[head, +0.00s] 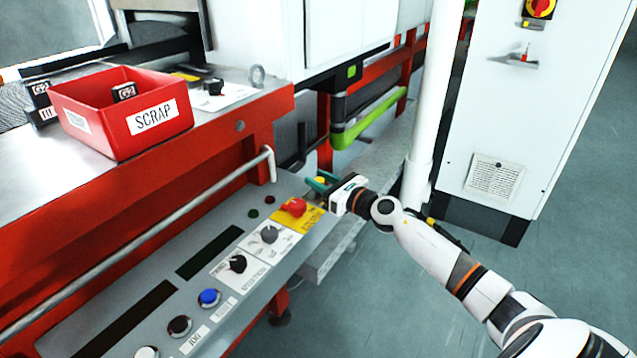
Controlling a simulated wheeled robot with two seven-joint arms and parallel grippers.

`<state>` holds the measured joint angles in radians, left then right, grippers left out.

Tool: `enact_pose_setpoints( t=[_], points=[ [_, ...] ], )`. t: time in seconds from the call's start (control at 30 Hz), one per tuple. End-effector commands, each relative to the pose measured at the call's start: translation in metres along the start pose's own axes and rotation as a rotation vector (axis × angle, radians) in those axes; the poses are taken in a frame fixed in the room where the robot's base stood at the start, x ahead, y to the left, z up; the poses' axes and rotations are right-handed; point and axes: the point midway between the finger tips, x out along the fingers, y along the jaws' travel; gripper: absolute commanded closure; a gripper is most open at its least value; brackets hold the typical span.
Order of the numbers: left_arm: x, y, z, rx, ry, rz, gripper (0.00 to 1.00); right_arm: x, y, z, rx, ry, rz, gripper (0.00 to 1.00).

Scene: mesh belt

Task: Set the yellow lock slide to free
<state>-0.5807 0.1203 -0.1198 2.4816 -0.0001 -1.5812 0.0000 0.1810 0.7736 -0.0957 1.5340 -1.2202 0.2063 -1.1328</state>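A small yellow piece (320,180), perhaps the yellow lock slide, shows at the fingers of my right gripper (316,184), just past the far end of the control panel. The gripper's teal fingers point left and its white body hides what lies behind it. The fingers and the yellow piece overlap in the picture, so I cannot tell whether they touch or whether the gripper is open or shut. The slide's position cannot be read. My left gripper is not in view.
The control panel (213,268) carries several knobs and a red emergency button (295,207) on a yellow plate, close to my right gripper. A metal handrail (150,232) runs above it. A red scrap bin (120,112) stands on the deck. A white post (428,110) and cabinet (535,95) stand behind my arm.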

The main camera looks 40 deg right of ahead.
Motion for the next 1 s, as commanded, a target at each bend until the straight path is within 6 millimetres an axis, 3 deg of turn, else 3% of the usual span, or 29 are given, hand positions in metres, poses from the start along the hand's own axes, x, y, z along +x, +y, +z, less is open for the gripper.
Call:
enact_pose_setpoints(
  t=[0.47,0.67,1.0],
  points=[
    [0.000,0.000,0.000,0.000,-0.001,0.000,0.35,-0.004,-0.001,0.001,0.000,-0.001,-0.002,0.69],
    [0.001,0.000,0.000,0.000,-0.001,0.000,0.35,-0.032,-0.002,0.003,-0.001,-0.004,-0.003,0.69],
    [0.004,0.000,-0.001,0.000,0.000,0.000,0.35,-0.095,-0.001,0.002,0.002,-0.003,-0.002,0.69]
  ],
)
